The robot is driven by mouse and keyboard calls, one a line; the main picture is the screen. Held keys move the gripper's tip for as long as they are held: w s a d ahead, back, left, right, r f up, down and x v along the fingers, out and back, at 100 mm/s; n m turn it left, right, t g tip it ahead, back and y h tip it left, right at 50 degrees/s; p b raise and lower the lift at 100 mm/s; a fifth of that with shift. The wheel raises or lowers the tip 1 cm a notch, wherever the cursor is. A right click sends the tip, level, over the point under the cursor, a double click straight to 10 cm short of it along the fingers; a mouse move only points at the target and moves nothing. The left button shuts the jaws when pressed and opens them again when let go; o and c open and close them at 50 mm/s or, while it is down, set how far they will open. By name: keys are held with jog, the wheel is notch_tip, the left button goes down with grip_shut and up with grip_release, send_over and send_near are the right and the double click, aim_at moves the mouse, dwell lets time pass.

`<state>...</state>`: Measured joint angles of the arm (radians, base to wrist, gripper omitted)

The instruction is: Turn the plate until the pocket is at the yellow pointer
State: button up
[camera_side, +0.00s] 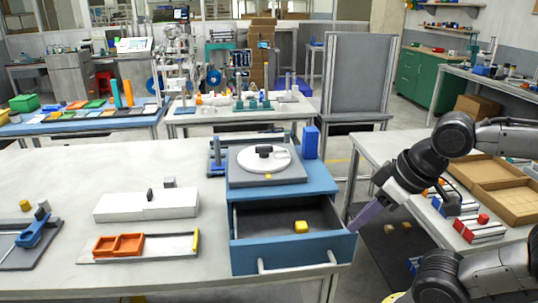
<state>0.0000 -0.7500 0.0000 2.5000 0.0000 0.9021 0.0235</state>
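The round white plate (281,161) lies on a grey base on top of the blue cabinet. A dark block or knob (264,151) stands near its middle. A small yellow mark (268,176), which looks like the pointer, sits at the front edge of the plate. I cannot make out the pocket at this size. My gripper (357,224) is to the right of the cabinet, apart from the plate, angled down to the left near the open drawer's right corner. Its purple fingers overlap from this side, so their opening is unclear.
A blue upright block (311,142) stands behind right of the plate. A white box (146,206) and an orange tray (119,245) lie on the table to the left.

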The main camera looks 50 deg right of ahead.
jog(key=shift+s+d+r+m, duration=0.1)
jog(key=shift+m, duration=0.3)
jog(key=shift+c, duration=1.1)
jog(key=w+r+m, duration=0.1)
jog(key=r, duration=0.1)
jog(key=w+d+r+m, duration=0.1)
jog(key=r, duration=0.1)
jog(key=w+d+r+m+h, duration=0.1)
jog(key=w+r, duration=0.1)
jog(key=shift+r+m, duration=0.15)
jog(key=shift+m, duration=0.15)
grip_shut()
notch_tip(320, 180, up, 4)
jog(key=m+g+h, duration=0.2)
jog(key=m, duration=0.2)
send_over(282, 160)
jog(key=s+a, duration=0.7)
jog(key=shift+g, duration=0.3)
jog(key=x, duration=1.1)
jog(key=shift+w+d, duration=0.1)
jog(key=shift+w, duration=0.05)
jog(key=shift+w+d+r, duration=0.15)
jog(key=shift+w+d, duration=0.75)
jog(key=shift+w, duration=0.05)
jog(key=shift+w+d, duration=0.5)
